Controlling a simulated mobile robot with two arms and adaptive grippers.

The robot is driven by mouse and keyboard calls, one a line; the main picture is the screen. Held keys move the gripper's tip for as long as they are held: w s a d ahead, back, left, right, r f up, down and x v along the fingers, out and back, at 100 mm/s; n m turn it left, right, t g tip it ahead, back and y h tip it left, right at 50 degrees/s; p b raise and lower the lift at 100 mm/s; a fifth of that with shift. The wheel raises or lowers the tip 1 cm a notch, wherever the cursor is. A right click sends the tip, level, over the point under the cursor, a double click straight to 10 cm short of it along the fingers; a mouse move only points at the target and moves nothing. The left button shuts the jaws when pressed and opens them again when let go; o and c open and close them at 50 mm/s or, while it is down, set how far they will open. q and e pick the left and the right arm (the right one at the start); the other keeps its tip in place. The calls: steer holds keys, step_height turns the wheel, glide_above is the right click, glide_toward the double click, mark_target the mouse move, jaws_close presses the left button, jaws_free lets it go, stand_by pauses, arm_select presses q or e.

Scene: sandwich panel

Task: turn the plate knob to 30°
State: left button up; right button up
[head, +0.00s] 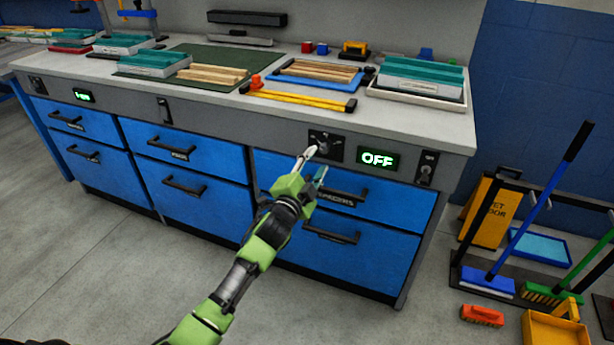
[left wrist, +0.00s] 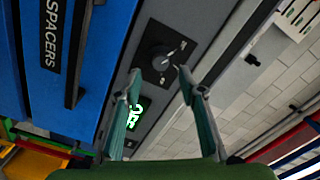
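The plate knob (head: 325,146) is a dark round knob on a black square plate on the bench's grey front panel. In the left wrist view the knob (left wrist: 161,58) shows clearly, with a pale pointer line and small white marks around it; I cannot read the angle. A display (head: 377,159) right of it glows green with "OFF"; it also shows in the left wrist view (left wrist: 138,114). My left gripper (head: 316,160) is open and empty in front of the knob plate. In the left wrist view its fingertips (left wrist: 160,80) are spread, apart from the knob. My right gripper is not seen.
A toggle switch (head: 426,170) sits right of the display. Blue drawers (head: 348,194) with protruding black handles lie below the panel. The worktop (head: 420,118) holds trays and wooden strips. Brooms and a yellow sign (head: 488,212) stand at the right.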

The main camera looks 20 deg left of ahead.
arm_select(q)
steer(key=s, duration=0.7)
steer(key=shift+a, duration=0.15)
